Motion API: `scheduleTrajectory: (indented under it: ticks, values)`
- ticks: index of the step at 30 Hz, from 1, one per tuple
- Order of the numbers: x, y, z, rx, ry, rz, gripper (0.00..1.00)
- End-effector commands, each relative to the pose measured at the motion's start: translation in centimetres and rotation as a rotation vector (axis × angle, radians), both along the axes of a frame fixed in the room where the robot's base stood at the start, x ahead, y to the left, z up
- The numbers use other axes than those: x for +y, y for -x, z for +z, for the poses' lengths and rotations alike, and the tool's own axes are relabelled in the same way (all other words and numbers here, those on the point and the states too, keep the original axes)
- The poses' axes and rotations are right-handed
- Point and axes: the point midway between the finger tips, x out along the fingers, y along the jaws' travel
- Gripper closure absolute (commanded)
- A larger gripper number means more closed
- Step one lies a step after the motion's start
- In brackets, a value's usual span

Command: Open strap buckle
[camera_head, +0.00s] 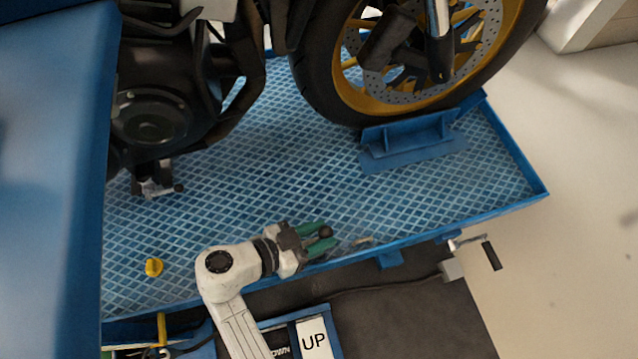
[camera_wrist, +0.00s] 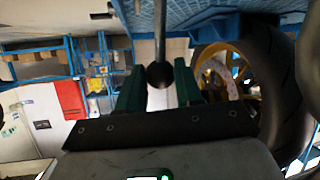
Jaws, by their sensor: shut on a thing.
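My gripper (camera_head: 320,238) has green fingers and sits over the front edge of the blue lift platform (camera_head: 260,200). It is shut on a dark ball knob (camera_head: 325,231). In the wrist view the knob (camera_wrist: 160,75) lies between the green fingertips (camera_wrist: 160,88), at the end of a thin grey rod (camera_wrist: 160,30). I cannot make out a strap or a buckle clearly in either view. A small metal fitting (camera_head: 153,186) with a dark knob lies on the platform at the left, under the motorcycle (camera_head: 150,115).
The front wheel (camera_head: 345,95) stands behind a blue wheel chock (camera_head: 408,140). A crank handle (camera_head: 490,255) sticks out at the right.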

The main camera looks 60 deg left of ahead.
Motion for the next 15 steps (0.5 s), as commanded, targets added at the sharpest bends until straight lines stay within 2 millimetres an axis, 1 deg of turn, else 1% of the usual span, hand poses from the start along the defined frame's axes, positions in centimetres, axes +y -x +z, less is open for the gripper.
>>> scheduleTrajectory:
  ticks: [5, 6, 9, 15]
  values:
    - [-0.18, -0.17, 0.08, -0.002, 0.002, -0.008, 1.0]
    - [-0.18, -0.17, 0.08, -0.002, 0.002, -0.008, 0.63]
    - [-0.15, -0.16, 0.07, -0.002, 0.002, -0.006, 0.54]
    - [-0.07, -0.08, 0.05, 0.0, 0.0, -0.003, 0.54]
